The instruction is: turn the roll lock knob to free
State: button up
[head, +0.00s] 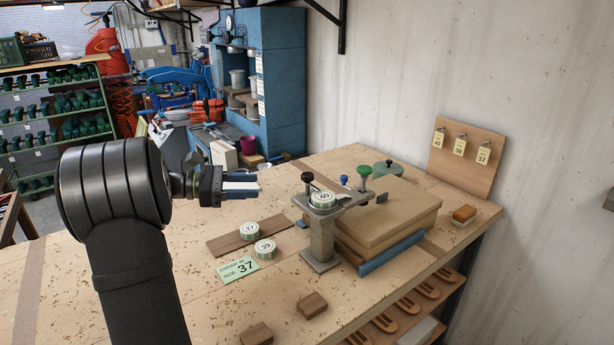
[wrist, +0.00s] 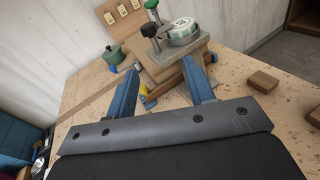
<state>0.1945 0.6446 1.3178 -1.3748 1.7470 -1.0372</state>
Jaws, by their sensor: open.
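A metal stand (head: 322,235) holds a round white-and-green disc marked 40 (head: 322,199). A black knob (head: 307,177) rises at its left end and a green knob (head: 364,171) at its back right. A small blue knob (head: 343,180) shows behind it. No label shows which is the roll lock knob or how it is set. My gripper (head: 258,181) is open and empty, left of the stand and apart from it. In the wrist view its two blue fingers (wrist: 170,78) are spread, with the disc (wrist: 182,27) and a dark knob (wrist: 148,30) beyond them.
A tan block stack (head: 385,220) stands right behind the stand. Discs marked 37 (head: 250,231) and 39 (head: 265,249) lie left of it, near a green size 37 card (head: 238,269). Wooden blocks (head: 312,305) lie in front. The left bench top is clear.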

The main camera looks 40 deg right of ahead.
aim_at(308, 174)
jog(key=shift+n+h, duration=0.7)
jog(key=shift+n, duration=0.2)
jog(key=x, duration=1)
jog(key=w+x, duration=0.1)
jog(key=x, duration=0.4)
jog(key=shift+s+d+r, duration=0.1)
jog(key=shift+d+r, duration=0.1)
jog(key=shift+d, duration=0.25)
jog(key=c, duration=0.9)
